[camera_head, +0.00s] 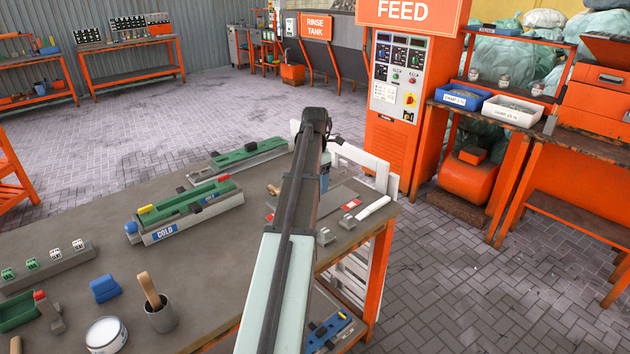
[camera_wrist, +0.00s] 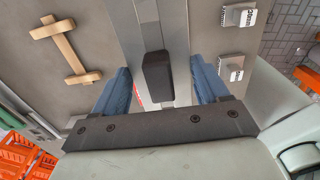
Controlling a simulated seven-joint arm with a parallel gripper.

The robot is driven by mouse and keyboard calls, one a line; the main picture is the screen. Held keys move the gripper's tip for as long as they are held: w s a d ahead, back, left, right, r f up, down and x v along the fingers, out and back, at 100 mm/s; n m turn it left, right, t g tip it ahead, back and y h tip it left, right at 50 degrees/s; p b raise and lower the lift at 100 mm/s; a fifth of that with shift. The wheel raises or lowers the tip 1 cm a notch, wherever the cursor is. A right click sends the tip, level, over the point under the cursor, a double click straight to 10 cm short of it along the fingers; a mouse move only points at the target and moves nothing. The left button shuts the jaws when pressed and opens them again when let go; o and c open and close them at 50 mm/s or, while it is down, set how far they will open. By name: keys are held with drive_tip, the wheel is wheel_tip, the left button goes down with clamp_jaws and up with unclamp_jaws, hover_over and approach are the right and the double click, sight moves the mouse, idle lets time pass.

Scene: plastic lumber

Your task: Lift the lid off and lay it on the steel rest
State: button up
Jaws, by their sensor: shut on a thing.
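In the wrist view my gripper (camera_wrist: 160,82) has its two blue fingers on either side of a black block-shaped handle (camera_wrist: 157,72). The handle is in line with a narrow pale metal strip, which seems to be the lid (camera_wrist: 147,14). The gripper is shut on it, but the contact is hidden. A grey metal plate with red marks, likely the steel rest (camera_head: 342,198), lies near the bench's right end in the head view, below my gripper. My arm hides most of the gripper and lid there, so I cannot tell whether the lid touches the plate.
A green-topped mould marked COLD (camera_head: 190,213) stands left of my arm, with another green-topped mould (camera_head: 245,153) behind. Two small grey blocks (camera_wrist: 240,15) lie right of the plate, beside a white-handled tool (camera_head: 373,208). A wooden tool (camera_wrist: 65,50) lies left.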

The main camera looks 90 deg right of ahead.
drive_tip(key=shift+f, duration=3.35)
drive_tip(key=shift+f, duration=0.65)
drive_tip(key=o, duration=1.5)
drive_tip(key=shift+r, duration=0.15)
drive_tip(key=shift+r, duration=3.35)
drive_tip(key=shift+w, duration=0.1)
